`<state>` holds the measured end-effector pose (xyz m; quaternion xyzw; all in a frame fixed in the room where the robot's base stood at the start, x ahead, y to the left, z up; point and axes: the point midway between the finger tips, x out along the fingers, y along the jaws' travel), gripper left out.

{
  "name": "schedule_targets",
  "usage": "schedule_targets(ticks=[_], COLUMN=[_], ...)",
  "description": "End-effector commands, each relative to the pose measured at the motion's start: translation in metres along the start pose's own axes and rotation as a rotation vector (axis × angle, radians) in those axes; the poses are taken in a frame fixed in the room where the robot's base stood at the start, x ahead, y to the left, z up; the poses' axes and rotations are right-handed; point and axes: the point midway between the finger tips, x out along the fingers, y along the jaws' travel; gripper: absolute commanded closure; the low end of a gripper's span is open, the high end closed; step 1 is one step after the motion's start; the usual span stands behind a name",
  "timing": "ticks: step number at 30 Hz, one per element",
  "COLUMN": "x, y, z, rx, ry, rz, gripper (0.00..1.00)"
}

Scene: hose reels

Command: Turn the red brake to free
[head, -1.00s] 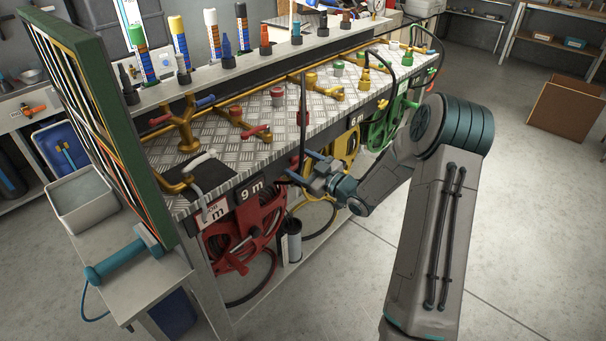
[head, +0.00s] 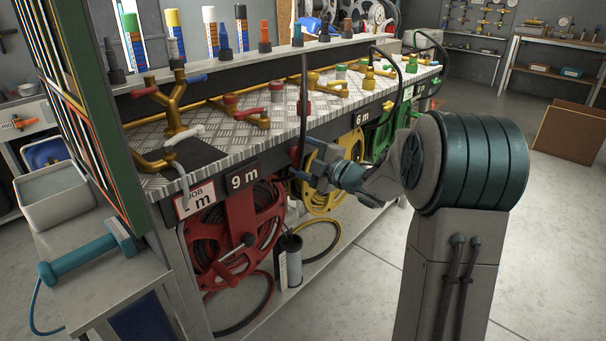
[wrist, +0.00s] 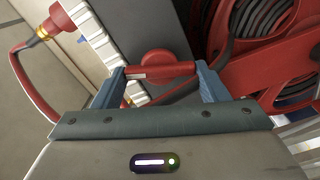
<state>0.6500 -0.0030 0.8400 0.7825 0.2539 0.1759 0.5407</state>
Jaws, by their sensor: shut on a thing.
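The red brake (wrist: 160,70), a short bar with a round hub, sits on a dark grey panel in the wrist view. My gripper (wrist: 162,78) has its two blue fingers at the two ends of the bar and is shut on it. The bar lies nearly level across the wrist view. In the head view my gripper (head: 312,165) is at the bench's front edge, right of the red reel (head: 240,235) with the 9 m label (head: 244,177). It mostly hides the brake there. I cannot read any brake marking.
Brass valves (head: 178,110) stand on the bench top. The floor (head: 350,285) in front is clear.

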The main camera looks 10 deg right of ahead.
Motion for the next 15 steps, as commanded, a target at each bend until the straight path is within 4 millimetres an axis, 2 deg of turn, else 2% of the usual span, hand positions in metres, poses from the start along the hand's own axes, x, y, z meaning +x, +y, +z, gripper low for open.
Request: schedule_targets(ticks=[1, 15], x=[0.0001, 0.0000], y=[-0.0080, -0.0047], z=[0.0024, 0.0014], rx=[-0.045, -0.325], ry=[0.001, -0.001], rz=[0.000, -0.001], gripper=[0.55, 0.55])
